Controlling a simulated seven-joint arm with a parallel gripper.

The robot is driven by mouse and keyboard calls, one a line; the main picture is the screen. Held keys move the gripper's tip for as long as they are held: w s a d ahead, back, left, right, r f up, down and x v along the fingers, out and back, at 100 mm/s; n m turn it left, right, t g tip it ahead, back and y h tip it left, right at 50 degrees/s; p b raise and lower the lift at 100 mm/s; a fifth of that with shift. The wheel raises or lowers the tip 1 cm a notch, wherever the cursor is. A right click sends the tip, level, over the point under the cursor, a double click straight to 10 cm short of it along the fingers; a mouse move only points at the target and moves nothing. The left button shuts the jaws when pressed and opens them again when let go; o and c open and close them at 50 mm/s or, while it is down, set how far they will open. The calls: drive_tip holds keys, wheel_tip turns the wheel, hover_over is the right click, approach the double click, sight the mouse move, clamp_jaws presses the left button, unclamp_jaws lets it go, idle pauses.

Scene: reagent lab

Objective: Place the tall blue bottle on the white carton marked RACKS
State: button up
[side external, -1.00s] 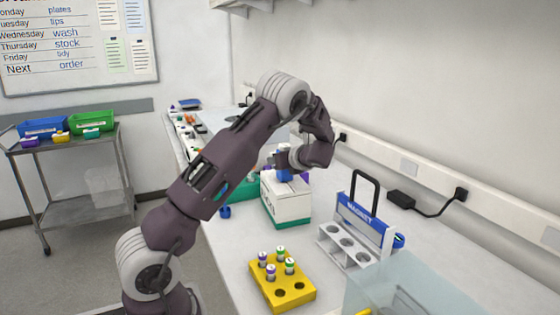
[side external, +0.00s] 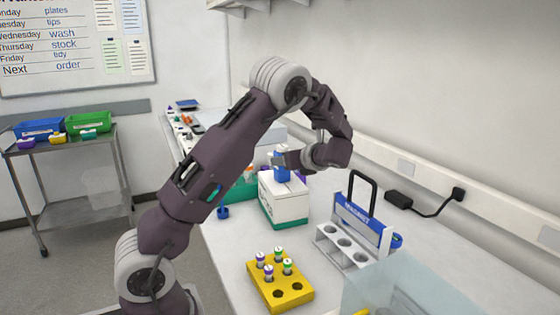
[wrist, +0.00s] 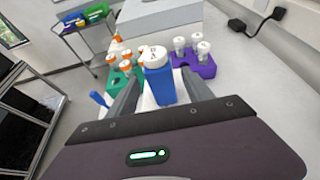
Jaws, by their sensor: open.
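The tall blue bottle (side external: 282,172) with a white cap stands upright on top of the white carton (side external: 290,206), which has a green band at its base. In the wrist view the bottle (wrist: 160,86) is between the two fingers of my gripper (wrist: 160,90), which are open with a gap on the sides. In the side view my gripper (side external: 288,160) is at the bottle's upper part, its fingers hard to make out. The carton's RACKS marking is not readable from here. Most of the carton is hidden in the wrist view.
A green rack (wrist: 122,76) and a purple rack (wrist: 203,66) of capped bottles stand beyond the carton. A yellow vial block (side external: 270,290), a white tube rack with a black handle (side external: 345,245) and a clear bin (side external: 400,290) are nearer. A small blue item (side external: 223,212) lies left.

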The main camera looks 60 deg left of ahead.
drive_tip(key=s+d+r+n+t+h, duration=0.1)
drive_tip(key=s+d+n+h, duration=0.3)
drive_tip(key=d, duration=0.7)
drive_tip(key=s+d+r+n+t+h, duration=0.2)
drive_tip(key=s+d+n+h, duration=0.3)
drive_tip(key=s+d+n, duration=0.3)
drive_tip(key=s+d+r+n+t+h, duration=0.2)
drive_tip(key=s+d+n+h, duration=0.2)
drive_tip(key=s+d, duration=0.9)
drive_tip(key=shift+s+d+n+t, duration=0.2)
drive_tip(key=shift+d+n+t, duration=0.1)
drive_tip(key=shift+d+n, duration=0.7)
